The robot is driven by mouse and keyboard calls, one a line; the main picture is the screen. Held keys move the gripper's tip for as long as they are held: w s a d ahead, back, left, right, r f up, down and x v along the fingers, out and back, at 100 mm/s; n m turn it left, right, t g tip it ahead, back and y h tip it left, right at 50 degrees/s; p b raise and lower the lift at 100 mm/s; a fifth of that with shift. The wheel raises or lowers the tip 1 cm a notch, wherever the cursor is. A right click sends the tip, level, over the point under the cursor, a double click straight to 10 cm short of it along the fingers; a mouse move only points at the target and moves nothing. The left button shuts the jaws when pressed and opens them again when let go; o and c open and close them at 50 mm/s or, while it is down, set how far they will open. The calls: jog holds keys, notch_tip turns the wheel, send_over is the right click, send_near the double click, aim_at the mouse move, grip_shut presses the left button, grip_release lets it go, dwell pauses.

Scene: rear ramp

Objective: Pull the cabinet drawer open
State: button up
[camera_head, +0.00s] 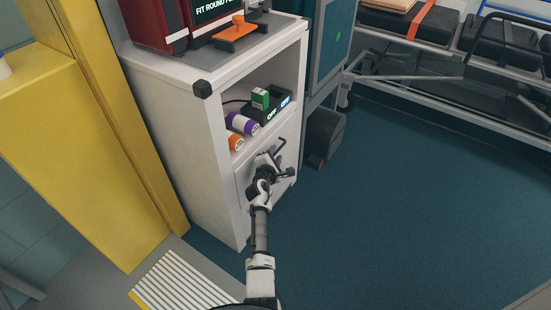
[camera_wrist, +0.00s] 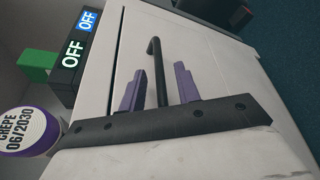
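The white cabinet (camera_head: 180,115) stands left of centre in the head view, with an open shelf above its drawer. The drawer front (camera_wrist: 205,50) looks flush with the cabinet, with a thin dark seam along its edge. Its black bar handle (camera_wrist: 154,60) stands out from the front; part of it also shows in the head view (camera_head: 282,144). My gripper (camera_wrist: 158,82) is open in the wrist view, with one purple finger on each side of the handle and visible gaps to it. In the head view my gripper (camera_head: 274,164) is in front of the drawer and covers much of it.
The shelf holds purple and orange rolls (camera_head: 241,124), a green box (camera_head: 260,98) and a dark unit reading OFF (camera_head: 272,113). A yellow column (camera_head: 125,130) stands left. A dark bin (camera_head: 323,138) is right of the cabinet. Blue floor (camera_head: 400,210) is clear to the right.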

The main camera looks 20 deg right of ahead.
jog(key=shift+w+d+f, duration=0.1)
jog(key=shift+w+d, duration=0.15)
jog(key=shift+w, duration=0.2)
grip_shut()
